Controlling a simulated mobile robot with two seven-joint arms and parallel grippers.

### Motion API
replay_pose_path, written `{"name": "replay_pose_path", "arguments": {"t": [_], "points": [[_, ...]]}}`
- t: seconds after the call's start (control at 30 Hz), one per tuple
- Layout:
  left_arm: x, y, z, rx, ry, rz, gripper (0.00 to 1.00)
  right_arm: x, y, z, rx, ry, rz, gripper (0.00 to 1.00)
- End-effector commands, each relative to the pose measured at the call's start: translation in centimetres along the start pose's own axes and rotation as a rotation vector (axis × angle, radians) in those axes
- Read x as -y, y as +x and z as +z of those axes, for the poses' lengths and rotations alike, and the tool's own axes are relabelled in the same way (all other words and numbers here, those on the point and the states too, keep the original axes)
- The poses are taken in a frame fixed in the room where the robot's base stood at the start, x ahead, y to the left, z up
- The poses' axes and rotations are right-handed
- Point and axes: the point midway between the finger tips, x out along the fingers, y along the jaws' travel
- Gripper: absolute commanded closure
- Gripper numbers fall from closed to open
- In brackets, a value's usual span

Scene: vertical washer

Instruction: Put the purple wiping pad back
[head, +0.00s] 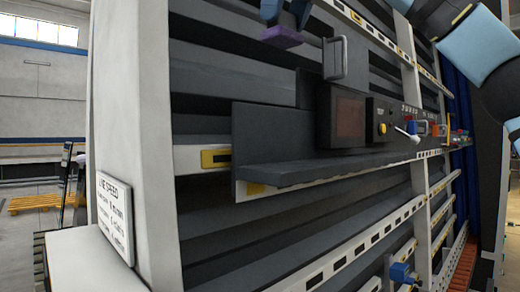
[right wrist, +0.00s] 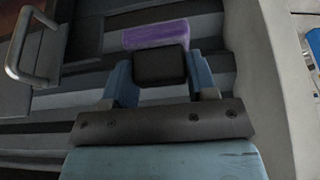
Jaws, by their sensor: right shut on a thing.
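The purple wiping pad (head: 283,37) is at the top of the head view, in front of the dark slatted face of the washer. My right gripper (head: 286,12) is just above it, partly cut off by the top edge. In the right wrist view its two blue fingers (right wrist: 160,68) close on a dark block, and the purple pad (right wrist: 156,33) shows just beyond that block. The pad is held clear of the ledge. My left gripper is in neither view.
A dark grey ledge with a back plate (head: 330,169) juts from the washer, below and right of the pad. A grey handle (head: 335,73) and a control box (head: 392,124) stand above it. A pale post (head: 128,120) is at left, with a sign (head: 115,216).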

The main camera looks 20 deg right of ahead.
Motion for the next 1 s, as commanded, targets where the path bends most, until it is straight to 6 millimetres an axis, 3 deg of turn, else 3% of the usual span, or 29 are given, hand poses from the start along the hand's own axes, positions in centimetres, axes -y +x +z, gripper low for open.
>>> {"name": "replay_pose_path", "arguments": {"t": [0.17,0.7,1.0], "points": [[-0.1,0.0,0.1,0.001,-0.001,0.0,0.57,-0.1,1.4,0.7,0.006,-0.003,0.0,0.66],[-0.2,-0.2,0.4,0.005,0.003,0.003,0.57,-0.1,13.4,5.8,0.003,-0.001,0.0,0.66],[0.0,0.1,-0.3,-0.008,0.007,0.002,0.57,-0.1,16.0,6.8,0.002,-0.001,0.001,0.66]]}}
